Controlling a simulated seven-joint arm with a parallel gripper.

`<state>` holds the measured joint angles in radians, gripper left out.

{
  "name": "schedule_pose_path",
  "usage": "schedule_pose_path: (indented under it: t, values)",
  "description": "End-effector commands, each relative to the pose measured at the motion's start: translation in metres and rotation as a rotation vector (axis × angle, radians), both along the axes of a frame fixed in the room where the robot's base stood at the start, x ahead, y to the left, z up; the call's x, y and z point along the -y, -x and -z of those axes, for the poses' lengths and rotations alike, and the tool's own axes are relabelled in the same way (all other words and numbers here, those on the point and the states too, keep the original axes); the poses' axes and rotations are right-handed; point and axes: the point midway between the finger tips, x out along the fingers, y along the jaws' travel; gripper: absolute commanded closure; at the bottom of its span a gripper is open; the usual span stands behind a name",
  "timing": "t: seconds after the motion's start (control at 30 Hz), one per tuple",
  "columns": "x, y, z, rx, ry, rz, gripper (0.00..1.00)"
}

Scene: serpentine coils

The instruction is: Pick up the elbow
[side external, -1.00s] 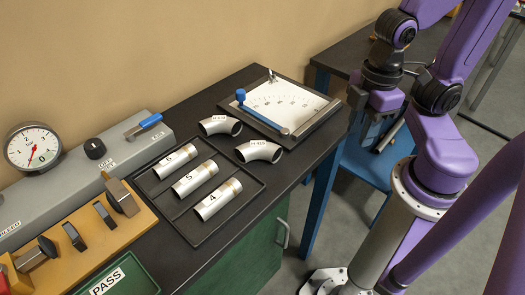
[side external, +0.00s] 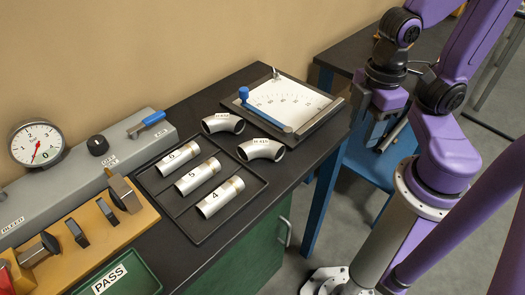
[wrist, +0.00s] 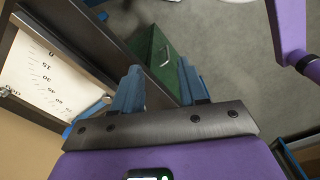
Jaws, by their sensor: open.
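Two silver pipe elbows lie on the dark bench top in the side external view. The far elbow (side external: 222,123) sits left of the angle board. The near elbow (side external: 261,150) sits closer to the bench's front edge. Each has a small label, too small to read surely. My gripper (side external: 384,134) hangs to the right of the bench, beyond its edge, apart from both elbows. In the wrist view my gripper (wrist: 160,82) has its two blue fingers spread with nothing between them. No elbow shows in that view.
A black tray (side external: 212,232) holds silver tubes labelled 4, 5 and 6. The angle board (side external: 290,99), with a blue-knobbed arm, stands behind the elbows. A gauge unit (side external: 85,175), wooden block (side external: 85,262) and green PASS tray (side external: 135,270) are at left. A blue-legged table stands behind my arm.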

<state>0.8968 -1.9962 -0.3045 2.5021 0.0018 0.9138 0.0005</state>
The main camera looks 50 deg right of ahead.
Motion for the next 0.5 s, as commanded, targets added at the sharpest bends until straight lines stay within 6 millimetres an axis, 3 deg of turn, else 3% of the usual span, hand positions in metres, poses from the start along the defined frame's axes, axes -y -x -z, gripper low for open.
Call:
schedule_pose_path:
  t: [0.33, 0.5]
  values:
    - [-0.001, -0.001, -0.001, -0.001, 0.0, 0.001, 0.45]
    - [-0.014, -0.019, -0.009, -0.019, 0.005, 0.013, 0.45]
